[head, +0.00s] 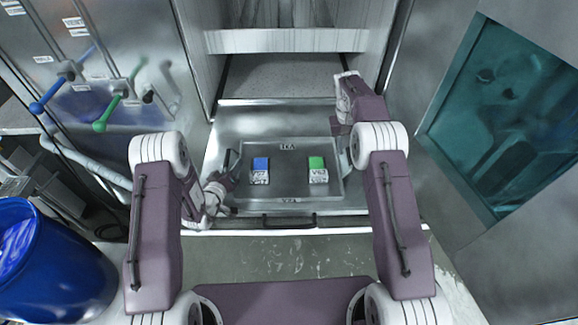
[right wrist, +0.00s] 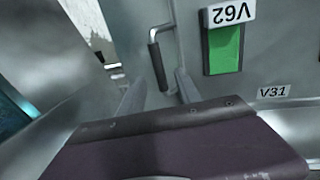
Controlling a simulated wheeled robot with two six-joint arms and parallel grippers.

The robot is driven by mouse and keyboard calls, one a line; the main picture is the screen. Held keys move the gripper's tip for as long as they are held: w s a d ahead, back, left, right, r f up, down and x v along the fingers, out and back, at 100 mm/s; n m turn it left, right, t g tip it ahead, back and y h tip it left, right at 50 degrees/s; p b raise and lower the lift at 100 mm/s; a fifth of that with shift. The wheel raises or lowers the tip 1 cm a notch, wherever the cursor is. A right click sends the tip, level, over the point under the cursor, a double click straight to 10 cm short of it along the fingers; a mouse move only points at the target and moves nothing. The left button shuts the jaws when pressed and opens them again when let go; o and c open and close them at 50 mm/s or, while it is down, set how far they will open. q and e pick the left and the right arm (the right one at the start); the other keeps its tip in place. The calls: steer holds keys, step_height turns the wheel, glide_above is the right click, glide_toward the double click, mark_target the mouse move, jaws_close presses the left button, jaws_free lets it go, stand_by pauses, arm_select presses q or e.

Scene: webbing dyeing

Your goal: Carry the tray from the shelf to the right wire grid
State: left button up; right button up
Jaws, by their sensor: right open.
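The grey metal tray (head: 288,187) lies flat on the shelf (head: 228,129) in the middle of the head view. It carries a blue block and a green block, each with a white tag. My left gripper (head: 231,168) is at the tray's left edge; its fingers are too small to tell open from shut. My right gripper (head: 346,158) is at the tray's right edge, partly hidden by my arm. In the right wrist view its fingers (right wrist: 160,86) are apart, with the tray's dark side handle (right wrist: 157,66) in front of and between them. No wire grid is recognisable.
The green block (head: 317,170) stands right of the blue block (head: 260,171). Metal walls flank the shelf closely. A dark bar handle (head: 289,222) runs along the shelf's front. A blue barrel (head: 48,268) stands at lower left; a teal window (head: 505,115) is at right.

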arm_select(q)
steer(key=shift+w+d+f, duration=0.1)
steer(key=shift+w, duration=0.25)
arm_select(e)
steer(key=shift+s+d+f, duration=0.1)
steer(key=shift+s+f, duration=0.05)
steer(key=shift+f, duration=0.35)
steer(key=shift+s+f, duration=0.15)
steer(key=shift+s, duration=0.25)
arm_select(q)
steer(key=shift+w, duration=0.25)
arm_select(e)
steer(key=shift+w+f, duration=0.2)
steer(key=shift+w, duration=0.05)
arm_select(q)
steer(key=shift+f, duration=0.1)
jaws_close()
arm_select(e)
jaws_close()
steer(key=shift+d+r, duration=0.1)
steer(key=shift+d, duration=0.05)
